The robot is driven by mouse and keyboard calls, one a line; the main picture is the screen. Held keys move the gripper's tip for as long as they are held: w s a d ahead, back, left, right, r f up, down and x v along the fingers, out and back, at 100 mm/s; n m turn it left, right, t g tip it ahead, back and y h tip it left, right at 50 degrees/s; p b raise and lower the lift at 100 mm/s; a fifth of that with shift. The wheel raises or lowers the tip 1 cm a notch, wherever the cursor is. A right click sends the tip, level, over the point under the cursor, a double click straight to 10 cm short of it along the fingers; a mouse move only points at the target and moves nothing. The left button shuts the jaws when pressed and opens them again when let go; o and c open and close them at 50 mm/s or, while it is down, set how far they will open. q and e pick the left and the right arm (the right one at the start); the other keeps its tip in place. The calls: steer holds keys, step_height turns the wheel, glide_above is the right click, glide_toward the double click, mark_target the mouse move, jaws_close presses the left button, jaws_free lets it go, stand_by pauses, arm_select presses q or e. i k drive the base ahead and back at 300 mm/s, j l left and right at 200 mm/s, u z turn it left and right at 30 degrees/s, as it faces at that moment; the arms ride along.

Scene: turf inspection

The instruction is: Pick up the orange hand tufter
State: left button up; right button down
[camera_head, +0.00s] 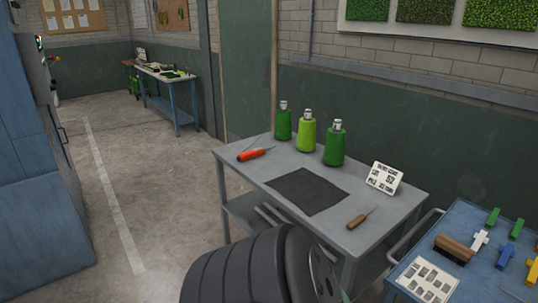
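The orange hand tufter (256,154) lies on the left end of a grey metal cart's top (240,172). It has an orange-red handle and a thin metal shank pointing toward the back. Nothing covers it and no gripper is near it. Neither of my grippers shows in the head view.
Green bottles (283,124) stand along the cart's back edge, right of the tufter. A dark mat (307,191), a white label card (384,178) and a wooden-handled tool (357,222) share the top. A blue cart (405,262) adjoins at right. Floor (165,200) at left is clear.

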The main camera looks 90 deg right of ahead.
mark_target(244, 156)
steer(key=z, duration=2.65)
steer(key=u, duration=2.8)
steer(key=z, duration=3.15)
